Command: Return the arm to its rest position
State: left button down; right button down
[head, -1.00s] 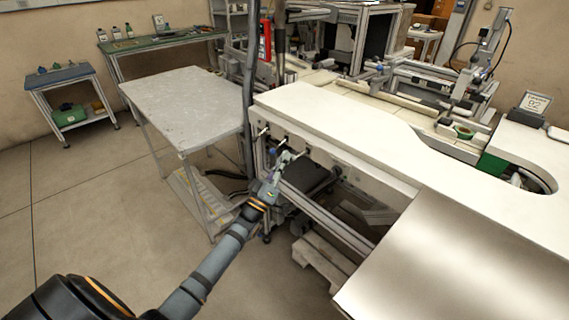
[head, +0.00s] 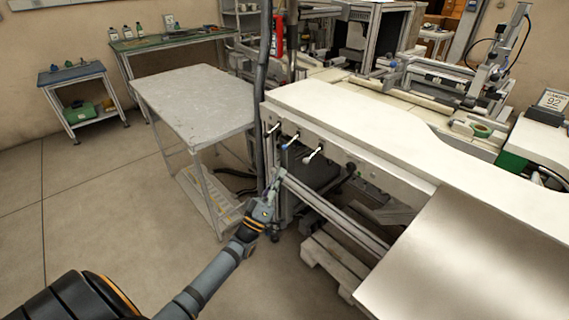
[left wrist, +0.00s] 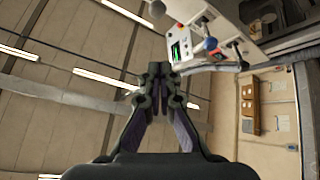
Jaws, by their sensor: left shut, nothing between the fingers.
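My left gripper (head: 273,188) is shut and empty. It is raised in front of the side of the white workbench (head: 370,125), below and left of the pegs on that side. In the left wrist view the closed fingers (left wrist: 160,80) point up the picture with nothing between them. My right gripper is not in view.
A grey table (head: 195,100) stands left of the bench, with a dark post (head: 261,90) between them. A pallet (head: 335,262) lies under the bench. The floor (head: 90,215) at left is clear.

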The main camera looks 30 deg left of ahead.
pick_arm(q)
jog(key=shift+v, duration=0.85)
jog(key=shift+a, duration=0.15)
